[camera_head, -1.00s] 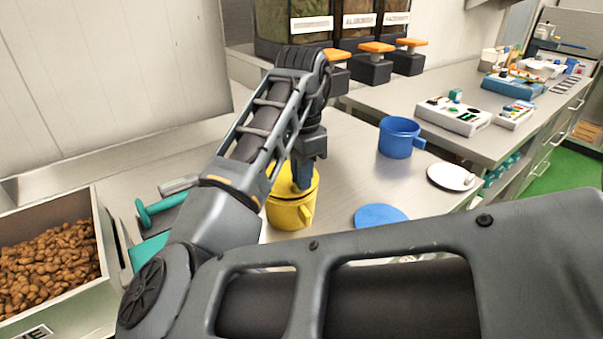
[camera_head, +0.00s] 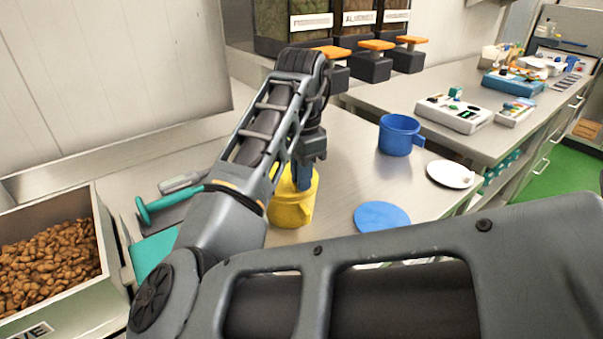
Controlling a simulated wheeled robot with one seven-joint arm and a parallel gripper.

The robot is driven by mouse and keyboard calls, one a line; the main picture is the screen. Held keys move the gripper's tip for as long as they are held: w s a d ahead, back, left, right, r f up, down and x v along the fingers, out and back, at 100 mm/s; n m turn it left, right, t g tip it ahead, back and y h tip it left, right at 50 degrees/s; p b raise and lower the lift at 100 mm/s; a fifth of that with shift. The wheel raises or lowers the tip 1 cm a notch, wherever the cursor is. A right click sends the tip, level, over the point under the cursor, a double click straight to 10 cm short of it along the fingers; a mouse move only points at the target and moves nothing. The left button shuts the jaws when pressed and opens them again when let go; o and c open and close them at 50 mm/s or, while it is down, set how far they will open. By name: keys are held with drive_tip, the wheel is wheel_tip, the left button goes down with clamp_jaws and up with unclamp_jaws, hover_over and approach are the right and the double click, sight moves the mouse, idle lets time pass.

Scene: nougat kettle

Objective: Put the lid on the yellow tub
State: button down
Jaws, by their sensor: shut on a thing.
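My gripper (camera_head: 302,185) points down at the top of the tub. Its blue fingers are shut on what looks like the yellow lid, at the tub's mouth. The fingertips and the lid's grip are mostly hidden by the fingers and my arm. The left part of the tub is behind my arm. I cannot tell whether the lid sits flat on the rim.
A blue disc (camera_head: 381,217) lies right of the tub. A blue tub (camera_head: 399,136) and a white lid (camera_head: 447,174) stand farther right. A bin of brown nuts (camera_head: 50,255) is at the left. Dispensers with orange levers (camera_head: 376,45) stand behind. Counter between tubs is clear.

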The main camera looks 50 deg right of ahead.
drive_tip(key=c, duration=1.1)
unclamp_jaws()
drive_tip(key=shift+o, duration=0.3)
drive_tip(key=o, duration=0.4)
drive_tip(key=shift+r+p, duration=2.8)
drive_tip(key=shift+r, duration=0.75)
